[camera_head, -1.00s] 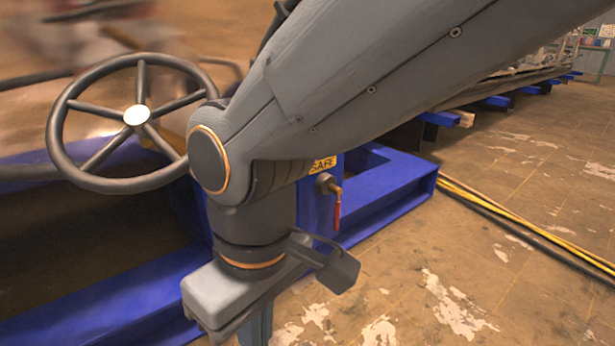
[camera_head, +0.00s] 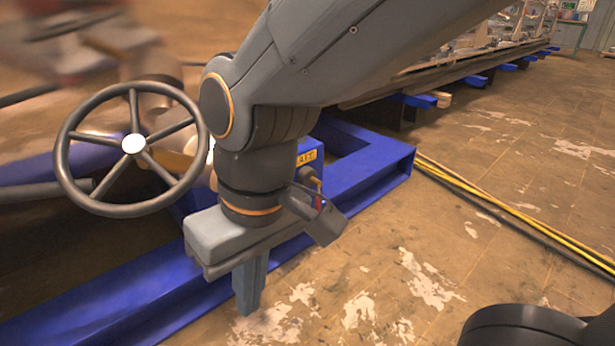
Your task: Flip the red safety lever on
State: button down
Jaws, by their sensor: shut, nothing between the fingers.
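The red safety lever (camera_head: 318,202) shows only as a small red sliver in the head view. The camera block on my wrist hides most of it, so I cannot tell its angle. The brass fitting (camera_head: 309,178) above it sits on the side of the blue housing, just under a yellow label (camera_head: 306,157) that is partly hidden by my arm. My gripper (camera_head: 248,305) points down with its fingers together and empty. In the picture it is below and left of the lever, apart from it, in front of the blue frame.
A dark handwheel (camera_head: 132,144) stands to the left of my arm. The blue frame beam (camera_head: 372,185) runs along the floor behind my gripper. Yellow cables (camera_head: 480,200) lie on the floor at right. The worn floor (camera_head: 420,260) at right is mostly clear.

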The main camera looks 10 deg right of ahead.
aim_at(318, 205)
jog(key=z, duration=1.15)
jog(key=k, duration=0.4)
jog(key=u, duration=0.95)
